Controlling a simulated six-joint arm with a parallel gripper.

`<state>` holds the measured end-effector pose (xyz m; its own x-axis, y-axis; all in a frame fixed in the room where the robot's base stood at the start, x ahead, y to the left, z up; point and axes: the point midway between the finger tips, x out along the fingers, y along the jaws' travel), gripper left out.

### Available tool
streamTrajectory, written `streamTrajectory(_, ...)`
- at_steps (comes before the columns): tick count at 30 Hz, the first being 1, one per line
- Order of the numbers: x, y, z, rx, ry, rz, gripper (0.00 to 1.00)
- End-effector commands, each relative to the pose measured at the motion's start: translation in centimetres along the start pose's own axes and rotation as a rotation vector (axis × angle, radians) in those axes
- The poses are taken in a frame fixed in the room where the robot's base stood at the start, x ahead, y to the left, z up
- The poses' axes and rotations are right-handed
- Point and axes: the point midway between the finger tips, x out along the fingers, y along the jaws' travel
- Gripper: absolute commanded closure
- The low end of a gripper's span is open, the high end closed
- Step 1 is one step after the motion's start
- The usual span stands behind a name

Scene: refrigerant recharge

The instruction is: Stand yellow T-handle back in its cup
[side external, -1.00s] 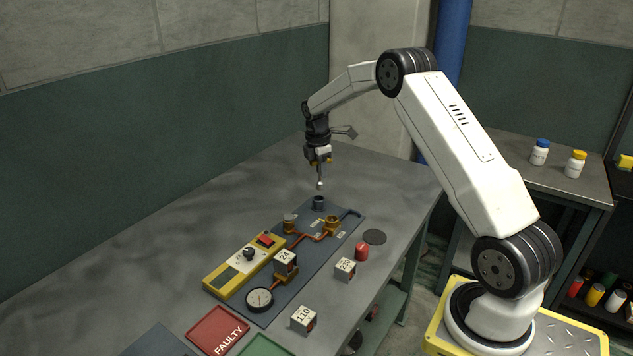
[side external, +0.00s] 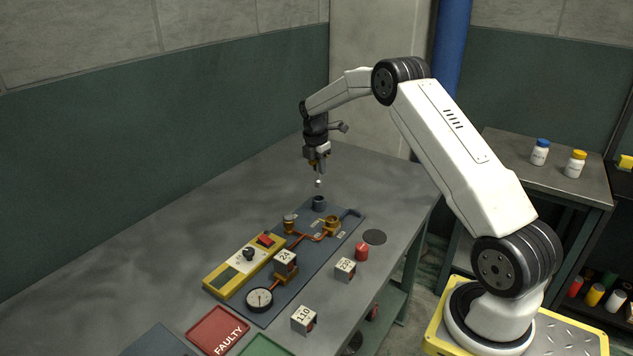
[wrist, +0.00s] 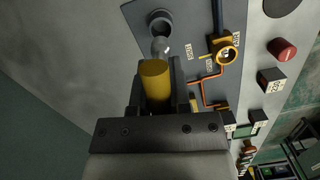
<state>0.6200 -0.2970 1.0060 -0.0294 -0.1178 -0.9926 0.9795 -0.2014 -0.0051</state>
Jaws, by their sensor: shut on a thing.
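My gripper (side external: 318,168) is shut on the yellow T-handle (wrist: 155,82), whose yellow grip shows between the fingers in the wrist view. Its pale shaft tip (side external: 318,183) points down in the side view. The dark cup (side external: 319,203) stands on the far end of the grey-blue board, just below the tip. The cup's open mouth also shows in the wrist view (wrist: 159,18), just beyond the tip. The tip looks above the cup and apart from it in the side view.
On the board are orange piping (side external: 312,237), a yellow panel (side external: 243,267) and a round gauge (side external: 260,299). Numbered blocks (side external: 345,270) and a red cap (side external: 362,252) stand to the right. A red FAULTY tray (side external: 217,331) is at the front. The table's far end is clear.

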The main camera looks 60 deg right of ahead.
Motion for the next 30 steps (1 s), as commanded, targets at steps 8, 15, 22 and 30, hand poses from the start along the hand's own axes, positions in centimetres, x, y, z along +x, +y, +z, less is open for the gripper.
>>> streamTrajectory(8,1.9,0.0,-0.2,0.0,0.001,0.0,1.0)
streamTrajectory(15,3.2,0.0,-0.4,0.001,0.0,-0.001,1.0)
streamTrajectory(22,3.5,0.0,-0.4,0.001,-0.001,0.0,1.0)
streamTrajectory(30,3.5,0.0,-0.4,0.001,0.0,-0.001,1.0)
